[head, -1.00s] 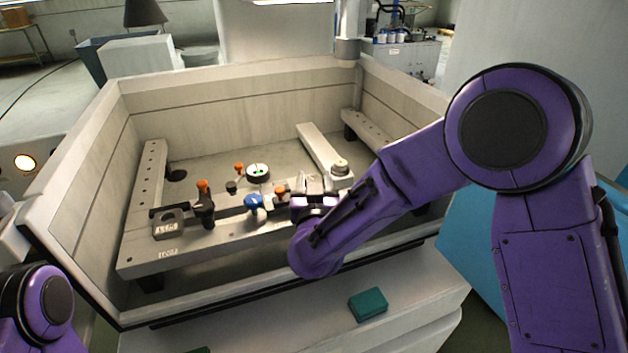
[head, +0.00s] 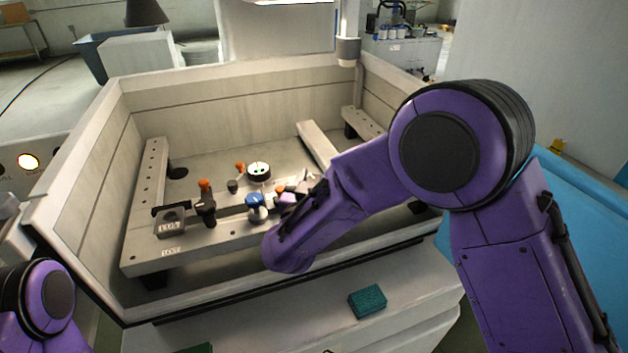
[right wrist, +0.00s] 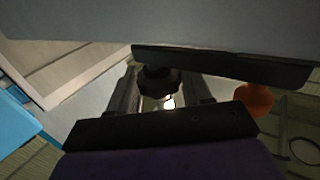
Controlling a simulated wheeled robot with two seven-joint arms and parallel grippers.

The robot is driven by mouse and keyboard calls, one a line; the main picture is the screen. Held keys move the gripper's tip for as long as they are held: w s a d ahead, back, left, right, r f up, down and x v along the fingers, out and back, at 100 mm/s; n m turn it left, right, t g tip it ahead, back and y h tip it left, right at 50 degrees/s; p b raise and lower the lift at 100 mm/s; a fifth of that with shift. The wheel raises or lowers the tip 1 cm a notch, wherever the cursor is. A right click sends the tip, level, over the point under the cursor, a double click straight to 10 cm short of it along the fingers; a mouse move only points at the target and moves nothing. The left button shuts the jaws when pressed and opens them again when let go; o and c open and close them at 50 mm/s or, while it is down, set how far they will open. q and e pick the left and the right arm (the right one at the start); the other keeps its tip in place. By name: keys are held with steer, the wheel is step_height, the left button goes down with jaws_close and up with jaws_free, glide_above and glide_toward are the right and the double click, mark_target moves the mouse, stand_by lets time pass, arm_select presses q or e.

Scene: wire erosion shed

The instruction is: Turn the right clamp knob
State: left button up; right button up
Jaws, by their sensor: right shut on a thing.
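My right gripper (head: 300,186) is at the right part of the fixture beam in the tank, its fingertips largely hidden by the wrist in the head view. In the right wrist view the gripper (right wrist: 163,92) has a dark lobed clamp knob (right wrist: 160,80) between its two fingers and is shut on it. An orange-tipped part (right wrist: 254,98) stands just right of the fingers there. In the head view the knob is hidden by my gripper. My left arm shows only at the lower left; its gripper is out of view.
A blue knob (head: 255,203) stands close left of my right gripper. A black clamp with an orange top (head: 204,186) is farther left. The tank's front wall (head: 340,262) runs below my forearm. A green block (head: 367,301) lies on the ledge in front.

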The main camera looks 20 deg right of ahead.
steer(key=o, duration=0.9)
steer(key=shift+w, duration=0.1)
steer(key=shift+o, duration=0.2)
steer(key=b+v, duration=0.2)
steer(key=v, duration=0.8)
steer(key=shift+s, duration=0.25)
